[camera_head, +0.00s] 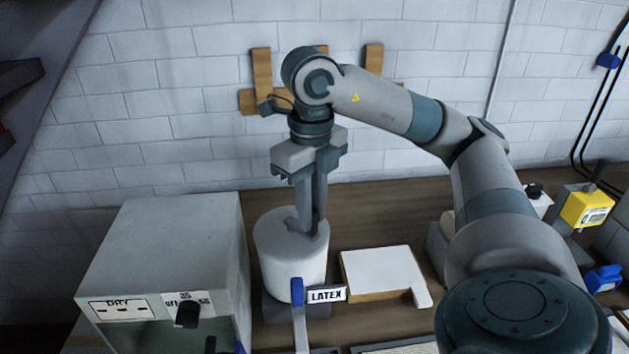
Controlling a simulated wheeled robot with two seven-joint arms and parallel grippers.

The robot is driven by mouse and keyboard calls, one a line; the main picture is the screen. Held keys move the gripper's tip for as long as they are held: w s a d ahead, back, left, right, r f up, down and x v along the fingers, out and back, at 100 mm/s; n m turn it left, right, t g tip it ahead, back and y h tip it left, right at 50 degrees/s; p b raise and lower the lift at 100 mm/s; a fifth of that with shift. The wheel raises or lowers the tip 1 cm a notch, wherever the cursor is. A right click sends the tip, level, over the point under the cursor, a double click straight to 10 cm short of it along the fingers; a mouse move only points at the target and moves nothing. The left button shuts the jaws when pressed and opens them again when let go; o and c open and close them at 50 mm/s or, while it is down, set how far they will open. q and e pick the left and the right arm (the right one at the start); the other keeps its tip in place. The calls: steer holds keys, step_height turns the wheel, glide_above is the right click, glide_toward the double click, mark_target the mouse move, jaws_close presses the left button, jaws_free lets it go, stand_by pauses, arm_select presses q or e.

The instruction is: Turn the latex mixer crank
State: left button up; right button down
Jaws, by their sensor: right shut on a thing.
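The latex mixer (285,262) is a white upright cylinder on a dark base, with a LATEX label (326,294) at its front right. My right gripper (306,224) points down at the top of the cylinder from above. Its fingers are close together, shut on the mixer crank, which is mostly hidden by them. I cannot tell the crank's angle. My left gripper is not in view.
A grey cabinet (170,240) marked DRY, with a black knob (187,314), stands left of the mixer. A blue-tipped lever (297,291) rises in front. A white-topped block (378,271) lies right of the mixer. A yellow device (586,208) stands at far right.

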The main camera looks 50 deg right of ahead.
stand_by(0.5)
steer(key=c, duration=1.6)
jaws_free()
steer(key=shift+w+a, duration=0.1)
steer(key=shift+c, duration=0.2)
steer(key=shift+r, duration=0.2)
step_height(320, 180, up, 17)
steer(key=p, duration=0.4)
steer(key=shift+p, duration=0.4)
